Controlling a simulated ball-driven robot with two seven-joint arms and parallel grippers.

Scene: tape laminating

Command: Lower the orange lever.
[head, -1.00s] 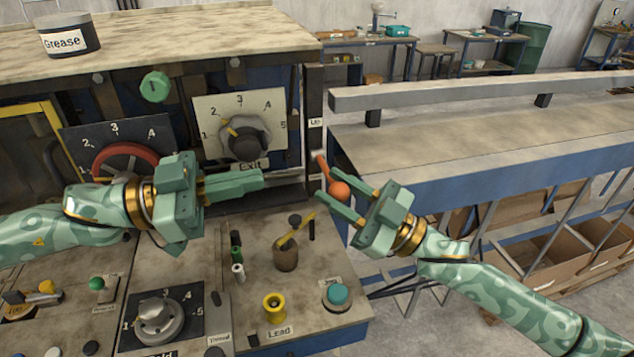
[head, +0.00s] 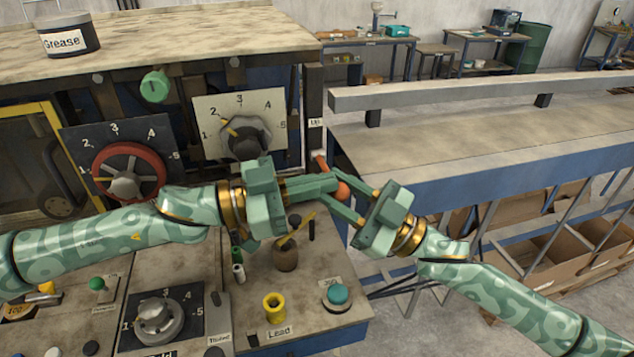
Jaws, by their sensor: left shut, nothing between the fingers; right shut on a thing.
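The orange lever (head: 343,190) stands at the right edge of the machine, with its round orange knob partly hidden by my fingers. My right gripper (head: 346,195) comes in from the lower right and is shut on the lever at its knob. My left gripper (head: 334,183) reaches in from the left, shut and empty, with its fingertips right beside the knob. I cannot tell whether they touch it.
Dials and a red handwheel (head: 128,172) are on the upright panel. A long bench (head: 450,150) is at the right.

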